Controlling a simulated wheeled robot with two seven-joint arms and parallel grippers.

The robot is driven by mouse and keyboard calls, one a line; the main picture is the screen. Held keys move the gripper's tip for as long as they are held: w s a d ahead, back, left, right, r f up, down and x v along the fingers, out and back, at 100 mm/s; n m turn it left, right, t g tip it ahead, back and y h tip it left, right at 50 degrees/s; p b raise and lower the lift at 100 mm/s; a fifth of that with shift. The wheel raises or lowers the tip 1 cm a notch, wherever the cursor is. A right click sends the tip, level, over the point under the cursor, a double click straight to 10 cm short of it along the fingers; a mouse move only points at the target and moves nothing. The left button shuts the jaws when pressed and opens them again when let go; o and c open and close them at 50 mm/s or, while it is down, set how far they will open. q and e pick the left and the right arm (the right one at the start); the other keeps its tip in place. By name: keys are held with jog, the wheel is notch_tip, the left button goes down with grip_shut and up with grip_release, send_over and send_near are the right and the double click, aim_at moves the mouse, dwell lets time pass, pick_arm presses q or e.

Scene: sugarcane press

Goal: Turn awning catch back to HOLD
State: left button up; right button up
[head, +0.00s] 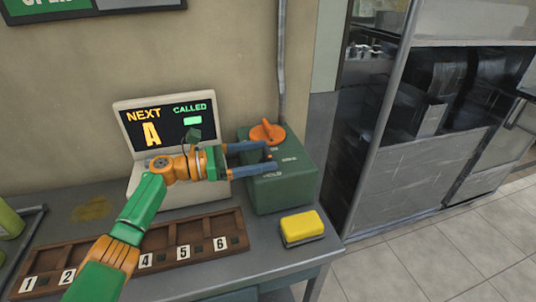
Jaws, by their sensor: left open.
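An orange rotary catch (267,132) sits on top of a dark green box (285,196) on the grey table. HOLD is printed on the box's top near its front edge. Two smaller labels are nearer the catch, too small to read surely. I cannot tell which label the catch points to. My left gripper (272,157) reaches in from the left with its two blue fingers apart, over the box's top, on the near side of the catch. The fingers hold nothing and partly hide the box's top. My right gripper is not in view.
A display reading NEXT A and CALLED (165,124) stands left of the box, behind my left gripper. A wooden numbered rack (215,223) lies in front. A yellow block (303,226) sits near the table's right edge. A grey pipe (281,60) runs up the wall.

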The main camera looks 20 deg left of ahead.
pick_arm(q)
jog(key=v, duration=0.5)
jog(key=shift+b, duration=0.3)
